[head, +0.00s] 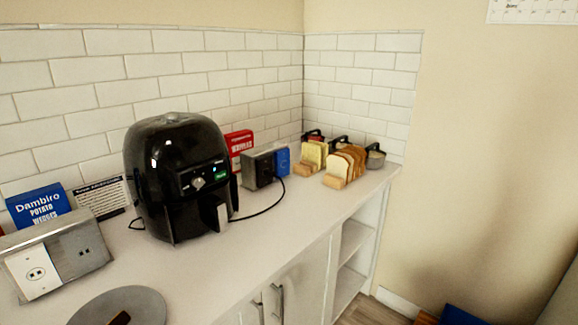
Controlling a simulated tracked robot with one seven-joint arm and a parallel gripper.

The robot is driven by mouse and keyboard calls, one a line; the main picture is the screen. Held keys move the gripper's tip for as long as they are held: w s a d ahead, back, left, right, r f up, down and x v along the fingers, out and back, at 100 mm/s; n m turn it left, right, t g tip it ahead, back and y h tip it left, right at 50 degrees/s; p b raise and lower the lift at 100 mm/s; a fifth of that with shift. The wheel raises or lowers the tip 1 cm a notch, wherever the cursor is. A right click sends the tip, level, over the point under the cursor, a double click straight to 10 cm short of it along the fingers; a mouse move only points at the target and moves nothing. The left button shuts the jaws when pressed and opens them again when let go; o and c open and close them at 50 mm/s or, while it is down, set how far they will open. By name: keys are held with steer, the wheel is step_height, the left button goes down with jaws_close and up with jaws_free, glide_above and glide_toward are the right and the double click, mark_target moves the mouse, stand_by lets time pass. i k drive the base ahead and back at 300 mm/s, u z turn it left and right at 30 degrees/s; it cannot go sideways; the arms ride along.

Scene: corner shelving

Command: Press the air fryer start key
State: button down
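The black air fryer (160,165) stands upright on the white counter in the left half of the head view. Its front faces right and toward me. The control panel (205,176) on the upper front has a silver dial (198,183) and a small green-lit patch (221,170). The start key is too small to tell apart from the other marks on the panel. The drawer handle (222,214) sticks out below the panel. My gripper is not in this view.
A metal outlet box (80,250) stands left of the fryer, and a grey round plate (150,300) lies in front. A black cable (265,210) crosses the counter on the right. Bread slices (345,165) stand farther right. Cabinet handles (278,298) project below the counter (230,265).

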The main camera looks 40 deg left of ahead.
mark_target(223, 175)
steer(key=z, duration=0.45)
steer(key=k, duration=1.25)
steer(key=u, duration=1)
steer(key=i, duration=1)
